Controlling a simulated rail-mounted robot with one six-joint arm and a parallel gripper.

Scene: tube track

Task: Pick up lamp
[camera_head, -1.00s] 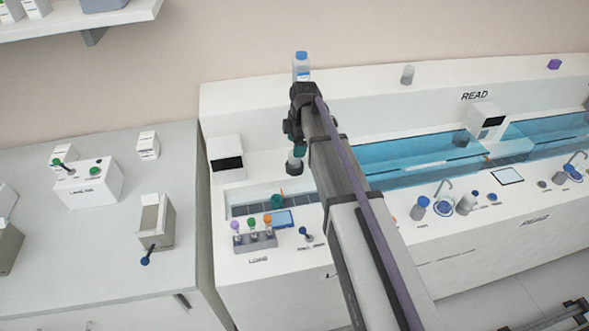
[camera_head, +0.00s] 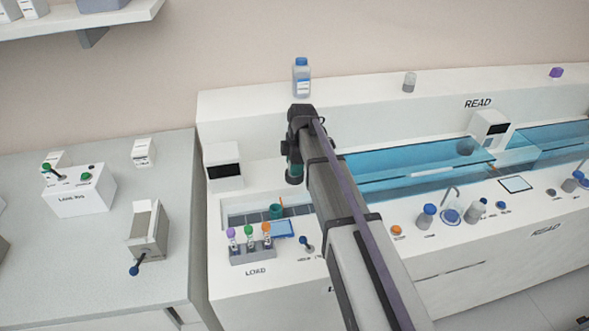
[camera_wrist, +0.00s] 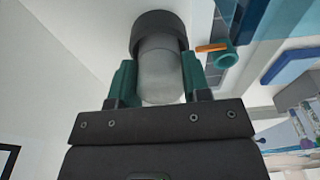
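A grey, rounded lamp-like piece (camera_wrist: 160,70) with a dark, wider collar at its far end lies between my fingers in the wrist view. My gripper (camera_wrist: 160,78) has a teal finger on each side of it, and both appear to touch its sides. In the head view my gripper (camera_head: 294,172) hangs over the load machine, left of my arm. The piece is not clearly visible there, because my wrist and arm cover that spot.
The load machine (camera_head: 225,300) has a tube rack (camera_head: 252,255) at its front. A blue-capped bottle (camera_head: 302,80) and a grey jar (camera_head: 409,82) stand on the back ledge. A grey table (camera_head: 100,245) with small devices stands at left.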

